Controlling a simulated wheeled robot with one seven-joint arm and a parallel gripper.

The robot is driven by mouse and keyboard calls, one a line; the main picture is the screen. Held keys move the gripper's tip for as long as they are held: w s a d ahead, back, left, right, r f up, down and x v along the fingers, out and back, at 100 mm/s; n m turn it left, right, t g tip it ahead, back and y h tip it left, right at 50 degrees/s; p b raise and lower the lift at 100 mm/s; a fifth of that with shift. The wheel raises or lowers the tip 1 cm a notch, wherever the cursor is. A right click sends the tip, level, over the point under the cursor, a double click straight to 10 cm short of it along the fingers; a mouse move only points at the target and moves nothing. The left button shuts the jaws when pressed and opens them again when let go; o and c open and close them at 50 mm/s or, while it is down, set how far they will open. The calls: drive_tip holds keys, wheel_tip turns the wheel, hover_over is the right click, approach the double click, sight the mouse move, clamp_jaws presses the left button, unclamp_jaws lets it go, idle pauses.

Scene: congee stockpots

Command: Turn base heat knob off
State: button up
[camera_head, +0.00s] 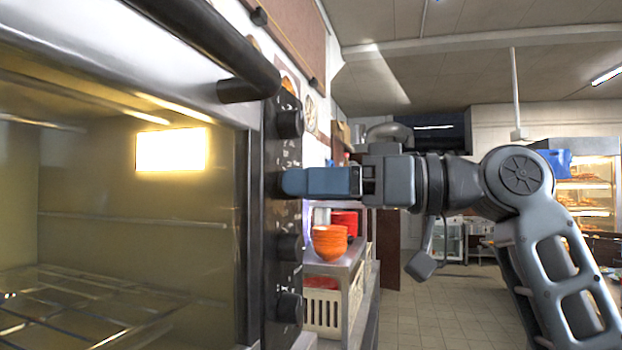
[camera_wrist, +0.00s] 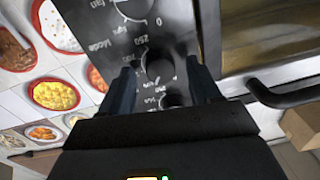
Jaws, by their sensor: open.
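A dark control panel (camera_head: 270,215) runs down the right side of an oven. In the head view a top knob (camera_head: 289,123), a lower knob (camera_head: 290,247) and a bottom knob (camera_head: 289,308) show; my gripper (camera_head: 290,181) covers the panel between the top two of these. In the wrist view my gripper (camera_wrist: 162,86) is open, its two fingers on either side of a black round knob (camera_wrist: 159,66). Contact cannot be told. A further knob (camera_wrist: 172,100) and a pale-ringed knob (camera_wrist: 134,9) also show there. I cannot tell which knob is base heat.
The oven's bar handle (camera_head: 215,45) juts out at upper left and shows in the wrist view (camera_wrist: 285,95). Orange bowls (camera_head: 329,242) and a white crate (camera_head: 322,312) stand on a rack beyond the panel. Tiled floor (camera_head: 420,310) is clear to the right.

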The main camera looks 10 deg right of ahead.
drive_tip(key=shift+w+a, duration=0.15)
drive_tip(key=shift+a, duration=0.2)
drive_tip(key=shift+c, duration=0.4)
drive_tip(key=c, duration=1)
drive_tip(key=shift+o, duration=0.2)
drive_tip(key=shift+f+b, duration=0.1)
drive_tip(key=shift+b, duration=0.3)
drive_tip(key=n+b, duration=0.6)
drive_tip(key=n, duration=0.1)
drive_tip(key=shift+n+b, duration=0.3)
